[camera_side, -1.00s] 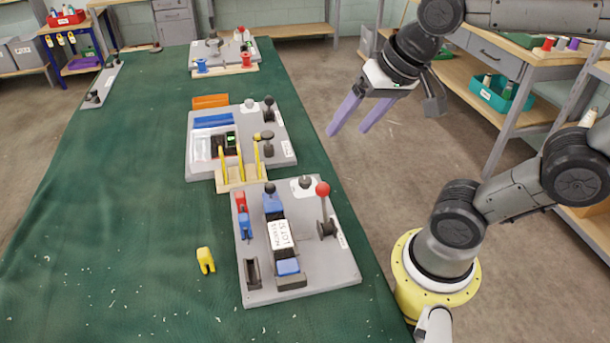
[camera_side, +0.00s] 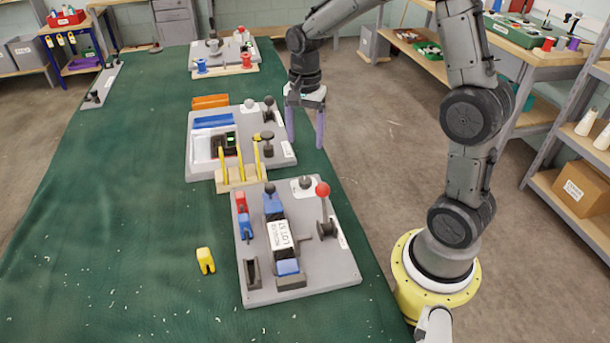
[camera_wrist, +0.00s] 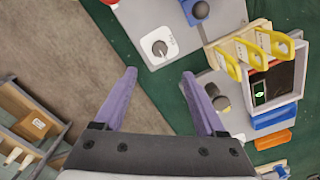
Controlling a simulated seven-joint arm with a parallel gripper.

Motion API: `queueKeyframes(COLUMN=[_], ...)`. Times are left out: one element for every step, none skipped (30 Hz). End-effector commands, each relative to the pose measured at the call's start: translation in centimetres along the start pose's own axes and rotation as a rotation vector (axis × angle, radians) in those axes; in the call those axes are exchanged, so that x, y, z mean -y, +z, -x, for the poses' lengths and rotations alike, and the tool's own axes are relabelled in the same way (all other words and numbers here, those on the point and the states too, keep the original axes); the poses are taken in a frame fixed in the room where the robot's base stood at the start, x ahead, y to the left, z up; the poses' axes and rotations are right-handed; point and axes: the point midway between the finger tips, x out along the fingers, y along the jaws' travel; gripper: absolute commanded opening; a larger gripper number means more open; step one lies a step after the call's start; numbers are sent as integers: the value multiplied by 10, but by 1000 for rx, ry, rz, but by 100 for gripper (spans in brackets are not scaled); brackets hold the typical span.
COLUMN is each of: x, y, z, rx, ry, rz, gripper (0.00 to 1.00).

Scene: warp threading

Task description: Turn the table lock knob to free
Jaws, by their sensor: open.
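A round grey knob on a white plate (camera_wrist: 159,47) sits on the near grey board, ahead of my fingertips in the wrist view. In the side view this knob (camera_side: 305,182) is at the board's far right corner, beside the red-balled lever (camera_side: 323,190). Its marking is too small to read, so I cannot confirm that it is the table lock knob. My gripper (camera_side: 305,130) points down, open and empty, by the right edge of the middle board. Its two purple fingers (camera_wrist: 159,75) also show in the wrist view, apart from the knob.
The near board (camera_side: 340,265) holds a labelled block and levers. A yellow piece (camera_side: 205,261) stands on the green table. The table's left side is mostly clear.

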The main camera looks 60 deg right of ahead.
Motion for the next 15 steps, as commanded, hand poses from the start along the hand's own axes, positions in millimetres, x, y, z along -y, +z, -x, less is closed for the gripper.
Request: queueKeyframes(x=[-1,-1,-2,-1,-1,-1,-2,-2,-1,-1,-2,-1,-2,-2,-2], y=[1,1,1,1,1,1,1,1,1,1,1,1,1,1,1], z=[-8,-13,-20,-26,-32,-40,-46,-52,-60,-66,-72,-79,-85,-90,-96], rx=[2,3,3,3,3,3,3,4,3,3,3,3,3,3,3], ry=[4,6,6,6,6,6,7,7,6,6,6,5,6,6,5], rz=[1,1,1,2,2,2,2,2,2,2,2,2,2,2,2], gripper=[73,73,73,73,73,73,73,73,73,73,73,73,73,73,73])
